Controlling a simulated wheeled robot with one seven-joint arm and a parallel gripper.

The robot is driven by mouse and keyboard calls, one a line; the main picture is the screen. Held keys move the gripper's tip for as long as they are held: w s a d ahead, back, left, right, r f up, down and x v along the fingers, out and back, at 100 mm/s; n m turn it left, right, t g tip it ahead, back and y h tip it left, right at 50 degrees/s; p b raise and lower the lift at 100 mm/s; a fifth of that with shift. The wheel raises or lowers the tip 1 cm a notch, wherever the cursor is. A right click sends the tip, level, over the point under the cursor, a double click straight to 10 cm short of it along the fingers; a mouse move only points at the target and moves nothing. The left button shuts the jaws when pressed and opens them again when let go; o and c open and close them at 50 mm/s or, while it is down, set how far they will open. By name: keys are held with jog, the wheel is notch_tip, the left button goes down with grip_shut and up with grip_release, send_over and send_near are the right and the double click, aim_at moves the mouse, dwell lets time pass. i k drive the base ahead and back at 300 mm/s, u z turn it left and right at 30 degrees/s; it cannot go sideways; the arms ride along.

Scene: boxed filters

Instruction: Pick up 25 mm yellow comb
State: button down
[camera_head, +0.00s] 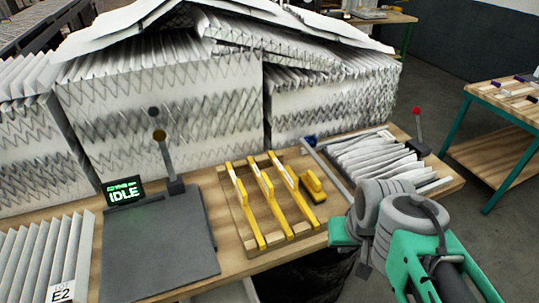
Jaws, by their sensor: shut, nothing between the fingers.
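Several long yellow combs lie side by side on a wooden tray (229,205) on the bench: a left one (250,217), a middle one (275,205) and a right one (299,200). White parts show near their far ends. I cannot read any size, so I cannot tell which is the 25 mm comb. A short yellow piece (314,186) with a dark base sits just right of them. My gripper (364,268) is at the front right, beyond the bench's front edge, apart from the combs. It is shut and empty; my wrist partly hides it.
Tall pleated filter stacks (160,105) stand behind the combs. A dark grey plate (157,245) and a display reading IDLE (124,192) are to the left. Pleated sheets (375,158) and a red-topped post (417,125) are to the right. A dark opening lies below the front edge.

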aim_at(264, 182)
jog(key=z, duration=1)
jog(key=k, duration=1.3)
jog(key=u, duration=1.8)
jog(key=i, duration=1)
jog(key=z, duration=0.05)
